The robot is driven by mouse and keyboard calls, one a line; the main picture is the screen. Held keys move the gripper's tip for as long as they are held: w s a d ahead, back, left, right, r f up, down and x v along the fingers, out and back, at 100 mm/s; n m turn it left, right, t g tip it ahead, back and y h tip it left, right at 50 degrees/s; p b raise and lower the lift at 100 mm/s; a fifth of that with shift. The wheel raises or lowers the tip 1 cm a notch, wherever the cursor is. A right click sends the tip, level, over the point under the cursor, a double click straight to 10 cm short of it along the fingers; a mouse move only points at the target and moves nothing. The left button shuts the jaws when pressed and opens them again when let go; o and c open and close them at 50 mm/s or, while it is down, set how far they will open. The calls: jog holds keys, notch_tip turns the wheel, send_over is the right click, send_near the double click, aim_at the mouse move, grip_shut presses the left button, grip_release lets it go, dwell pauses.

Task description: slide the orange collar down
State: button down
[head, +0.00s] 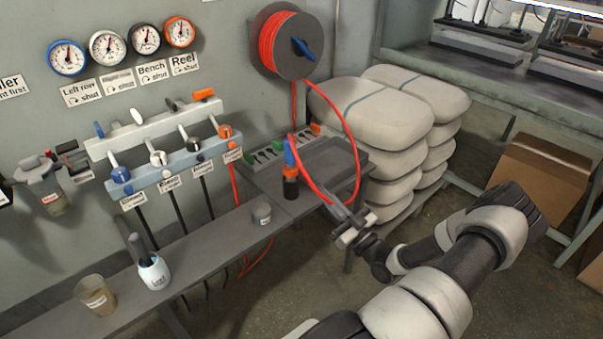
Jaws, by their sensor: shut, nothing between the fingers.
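The orange collar (290,171) is a short band on an upright coupling on the small bench, between a blue upper part (289,152) and a black lower part (291,189). A red hose (351,140) loops down close to it, and where the hose ends is hard to tell. My gripper (331,203) is to the right of and a little below the collar in the picture, its grey fingers pointing up and left. It is shut and empty. Whether the fingertips touch the hose or coupling is too small to tell.
A dark tray (335,160) lies behind the coupling. A red hose reel (283,42) hangs on the wall above. Valves with orange parts (227,131) are at left. Stacked sacks (375,110) stand at right.

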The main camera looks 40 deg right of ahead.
aim_at(297, 170)
dwell(0.3)
jog(key=x, duration=1)
notch_tip(297, 170, down, 3)
jog(key=b, duration=0.3)
jog(key=shift+r, duration=0.35)
